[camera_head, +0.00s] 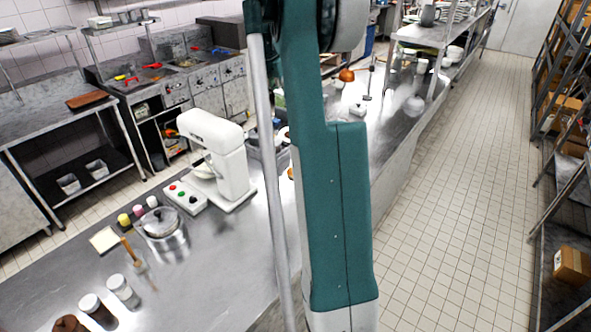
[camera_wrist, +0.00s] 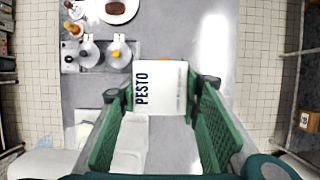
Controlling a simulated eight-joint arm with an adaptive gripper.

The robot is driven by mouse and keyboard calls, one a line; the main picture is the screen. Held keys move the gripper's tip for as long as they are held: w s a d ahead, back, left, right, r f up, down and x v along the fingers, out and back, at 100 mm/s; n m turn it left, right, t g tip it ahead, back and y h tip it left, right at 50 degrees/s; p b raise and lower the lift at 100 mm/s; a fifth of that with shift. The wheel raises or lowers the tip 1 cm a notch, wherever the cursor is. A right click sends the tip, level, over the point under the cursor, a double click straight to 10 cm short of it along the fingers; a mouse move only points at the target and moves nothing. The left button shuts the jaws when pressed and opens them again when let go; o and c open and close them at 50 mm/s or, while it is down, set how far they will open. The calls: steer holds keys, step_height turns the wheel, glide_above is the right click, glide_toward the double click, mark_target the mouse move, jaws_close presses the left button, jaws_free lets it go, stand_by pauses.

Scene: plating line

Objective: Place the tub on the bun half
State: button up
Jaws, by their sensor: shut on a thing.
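My gripper (camera_wrist: 160,92) shows in the wrist view, with its two green-padded fingers on either side of a white tub (camera_wrist: 172,84) marked PESTO. It is shut on the tub and holds it over the steel counter. A white plate (camera_wrist: 96,12) with a dark brown piece of food (camera_wrist: 117,8) lies at the top of the wrist view. I cannot tell which thing is the bun half. A small orange-brown round thing (camera_wrist: 71,27) lies left of the plate, too small to name surely. In the head view my arm hides the gripper and tub.
Two round whitish items (camera_wrist: 89,54) stand below the plate in the wrist view. In the head view a white stand mixer (camera_head: 222,160), a glass-lidded pot (camera_head: 162,226) and jars (camera_head: 122,291) stand on the counter. The counter's middle right is bare in the wrist view.

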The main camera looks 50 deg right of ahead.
steer(key=s+d, duration=0.2)
steer(key=d, duration=0.4)
step_height(320, 180, down, 27)
steer(key=shift+a+r, duration=0.15)
steer(key=shift+a, duration=0.2)
steer(key=shift+f+p, duration=0.7)
steer(key=shift+f, duration=2.45)
steer(key=shift+f+p, duration=0.3)
steer(key=shift+f, duration=1.55)
steer(key=shift+f, duration=0.2)
